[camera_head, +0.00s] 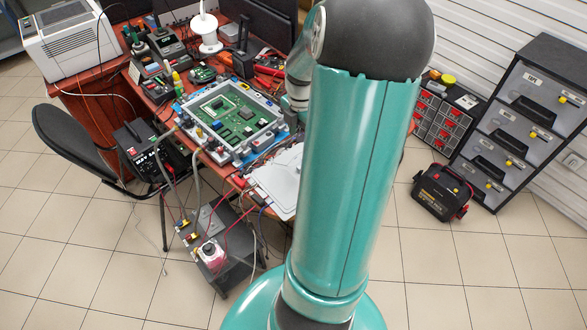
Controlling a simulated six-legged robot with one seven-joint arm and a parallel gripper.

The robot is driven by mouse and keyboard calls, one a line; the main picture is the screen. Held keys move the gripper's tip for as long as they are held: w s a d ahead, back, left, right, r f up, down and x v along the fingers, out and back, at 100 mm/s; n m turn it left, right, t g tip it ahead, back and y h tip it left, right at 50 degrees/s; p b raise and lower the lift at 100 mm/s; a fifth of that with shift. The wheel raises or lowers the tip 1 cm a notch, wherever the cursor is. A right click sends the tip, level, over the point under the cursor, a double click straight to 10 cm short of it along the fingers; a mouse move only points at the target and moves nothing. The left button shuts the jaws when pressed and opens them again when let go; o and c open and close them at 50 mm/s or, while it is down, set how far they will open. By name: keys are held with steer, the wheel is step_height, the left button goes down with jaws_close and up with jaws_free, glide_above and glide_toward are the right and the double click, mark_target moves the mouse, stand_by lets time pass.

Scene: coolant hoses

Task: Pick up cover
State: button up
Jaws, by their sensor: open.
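A flat light-grey panel, which looks like the cover (279,182), lies at the front right edge of the desk, partly hidden behind my arm. Left of and behind it is an open grey housing (208,150) with a green circuit board (228,112) inside. My teal arm stands upright across the middle of the view. My gripper's fingers are hidden behind the arm.
Hoses run from the housing to a dark low cart (232,243) with a pink-liquid container (212,254). A black chair (75,140) is at left. A drawer cabinet (520,115) and a black power unit (441,192) stand at right. Tools and a monitor crowd the desk's back.

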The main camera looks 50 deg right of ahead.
glide_above(300, 166)
step_height(300, 166, down, 7)
steer(key=shift+s+f, duration=0.1)
step_height(300, 166, down, 6)
steer(key=shift+d+r, duration=0.1)
steer(key=c, duration=1)
